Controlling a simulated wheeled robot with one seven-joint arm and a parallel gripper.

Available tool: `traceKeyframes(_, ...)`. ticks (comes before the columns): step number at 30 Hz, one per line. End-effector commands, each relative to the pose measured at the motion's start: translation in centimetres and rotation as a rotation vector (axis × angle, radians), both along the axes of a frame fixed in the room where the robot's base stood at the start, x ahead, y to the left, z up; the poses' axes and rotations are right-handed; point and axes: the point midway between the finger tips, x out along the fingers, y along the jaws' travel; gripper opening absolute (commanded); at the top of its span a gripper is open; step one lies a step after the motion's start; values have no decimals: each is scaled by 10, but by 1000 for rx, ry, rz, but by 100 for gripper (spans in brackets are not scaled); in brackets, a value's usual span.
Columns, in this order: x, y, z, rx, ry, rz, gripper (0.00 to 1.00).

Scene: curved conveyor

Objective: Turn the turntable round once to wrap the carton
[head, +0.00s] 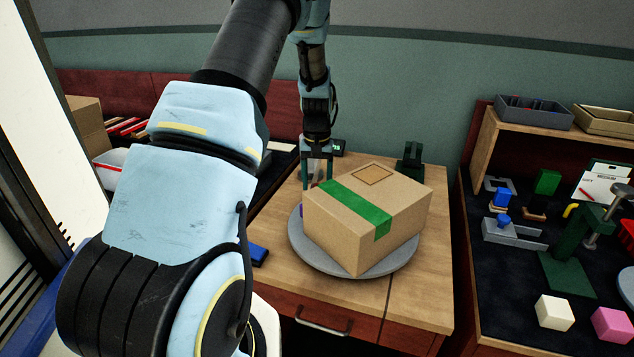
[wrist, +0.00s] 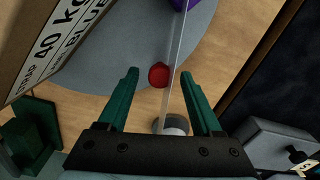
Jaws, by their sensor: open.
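The brown carton (head: 340,232) with a green band sits on the grey round turntable (head: 299,251). In the wrist view the carton (wrist: 50,35) shows printed text at upper left, above part of the turntable (wrist: 110,75). My gripper (head: 316,184) is open, behind the carton's far left side. In the wrist view my gripper (wrist: 160,75) has its green fingers apart, with a red round piece (wrist: 158,75) and a thin translucent strip (wrist: 172,85) showing between them. I cannot tell whether the fingers touch either. A purple piece (wrist: 181,4) shows at the strip's upper end.
A green fixture (head: 410,162) stands behind the carton. A small display (head: 338,147) is near my gripper. A blue item (head: 258,253) lies left of the turntable. A side bench at right holds a green press (head: 565,272) and coloured blocks. My arm hides much of the left.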

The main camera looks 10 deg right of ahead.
Motion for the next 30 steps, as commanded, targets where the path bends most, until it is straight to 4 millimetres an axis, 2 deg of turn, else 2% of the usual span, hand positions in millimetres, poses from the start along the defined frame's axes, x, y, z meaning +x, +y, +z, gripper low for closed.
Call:
traceKeyframes(8, 1, 0, 5, 0, -2, 0, 66)
traceKeyframes(11, 1, -1, 18, -2, -4, 0, 66)
traceKeyframes(21, 1, 0, 83, -2, -4, -1, 66)
traceKeyframes(25, 1, 0, 99, -1, -2, 0, 66)
traceKeyframes(30, 0, 0, 107, 0, 1, 1, 66)
